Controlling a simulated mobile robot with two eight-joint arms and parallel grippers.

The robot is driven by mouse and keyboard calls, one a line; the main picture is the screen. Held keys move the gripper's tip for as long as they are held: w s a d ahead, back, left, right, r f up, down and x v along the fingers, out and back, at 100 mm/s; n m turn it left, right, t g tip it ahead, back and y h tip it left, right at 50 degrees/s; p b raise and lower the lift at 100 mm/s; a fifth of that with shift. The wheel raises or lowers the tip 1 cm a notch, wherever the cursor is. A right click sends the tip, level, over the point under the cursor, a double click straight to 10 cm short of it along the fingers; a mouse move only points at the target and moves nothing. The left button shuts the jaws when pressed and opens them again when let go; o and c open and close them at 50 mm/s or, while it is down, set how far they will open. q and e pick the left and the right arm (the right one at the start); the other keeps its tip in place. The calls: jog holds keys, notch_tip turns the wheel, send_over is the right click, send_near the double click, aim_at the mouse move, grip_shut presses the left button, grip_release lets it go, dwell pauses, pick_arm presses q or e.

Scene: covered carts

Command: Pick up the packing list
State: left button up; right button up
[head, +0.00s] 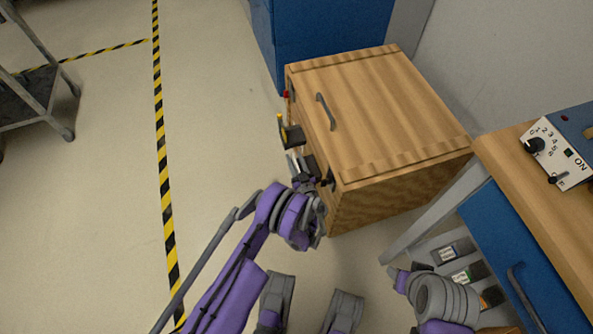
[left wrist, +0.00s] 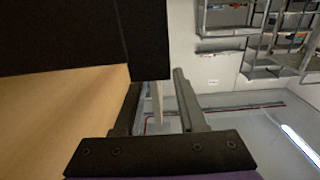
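I cannot make out the packing list for certain in either view. My left gripper (head: 301,166) is at the front face of the wooden crate (head: 385,100), below its handle, beside small dark fittings. In the left wrist view the two fingers (left wrist: 158,108) stand apart, so it is open. A thin pale strip (left wrist: 157,103) shows between them; I cannot tell whether it is a sheet edge-on or something behind. The crate's wood (left wrist: 60,110) fills the left side there, under a large black part (left wrist: 80,35).
A grey handle (head: 325,111) sits on the crate's lid. A blue cabinet (head: 325,35) stands behind it. A workbench with a control box (head: 557,153) and blue drawer (head: 525,260) is at right. A cart (head: 38,85) stands far left. Floor at left is clear.

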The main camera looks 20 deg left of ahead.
pick_arm(q)
jog(key=shift+w+a, duration=0.35)
jog(key=shift+w, duration=0.25)
grip_shut()
